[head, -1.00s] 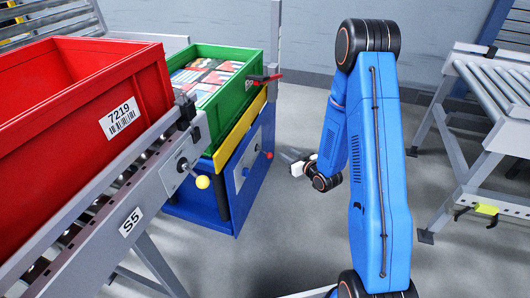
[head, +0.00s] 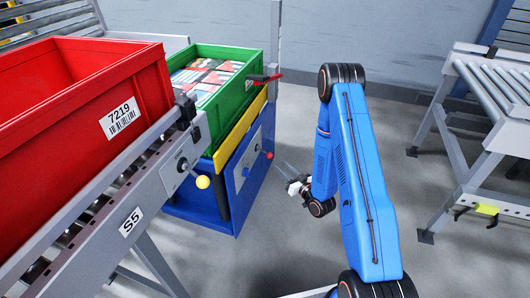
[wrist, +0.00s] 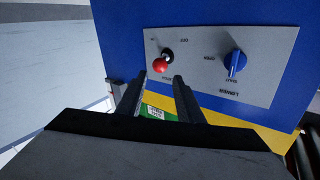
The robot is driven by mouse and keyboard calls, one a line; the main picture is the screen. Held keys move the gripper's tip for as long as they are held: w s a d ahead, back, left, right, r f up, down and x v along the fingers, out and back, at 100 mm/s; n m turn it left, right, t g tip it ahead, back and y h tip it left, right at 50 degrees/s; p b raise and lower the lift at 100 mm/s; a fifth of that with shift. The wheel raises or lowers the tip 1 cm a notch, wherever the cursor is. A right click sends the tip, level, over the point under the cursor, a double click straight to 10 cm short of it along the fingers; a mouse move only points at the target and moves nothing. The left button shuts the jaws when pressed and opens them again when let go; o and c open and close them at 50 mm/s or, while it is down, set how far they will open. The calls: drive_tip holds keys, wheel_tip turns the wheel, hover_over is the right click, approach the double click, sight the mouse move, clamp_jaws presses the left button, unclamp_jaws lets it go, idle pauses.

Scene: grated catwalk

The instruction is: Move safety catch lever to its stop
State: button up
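A grey panel (wrist: 205,90) on the blue cabinet (wrist: 120,30) fills much of the wrist view. It carries a short lever with a red ball knob (wrist: 160,65) on a black base. To its right is a blue rotary knob (wrist: 235,63). The small lettering is hard to read, and I cannot tell for sure which control is the safety catch lever. My gripper (wrist: 160,80) is open and empty, its fingers either side of the red ball in the picture; no contact shows. In the head view my gripper (head: 285,172) is right of the cabinet, apart from the red ball (head: 269,155).
A green crate (head: 225,110) stands on the cabinet behind a yellow rail (head: 240,122). A red-handled lever (head: 265,77) is at its corner. A red bin (head: 70,100) sits on the left conveyor, which has a yellow ball lever (head: 202,182). Floor around my arm is clear.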

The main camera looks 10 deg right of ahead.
drive_tip(key=x, duration=1.4)
drive_tip(key=shift+w, duration=0.3)
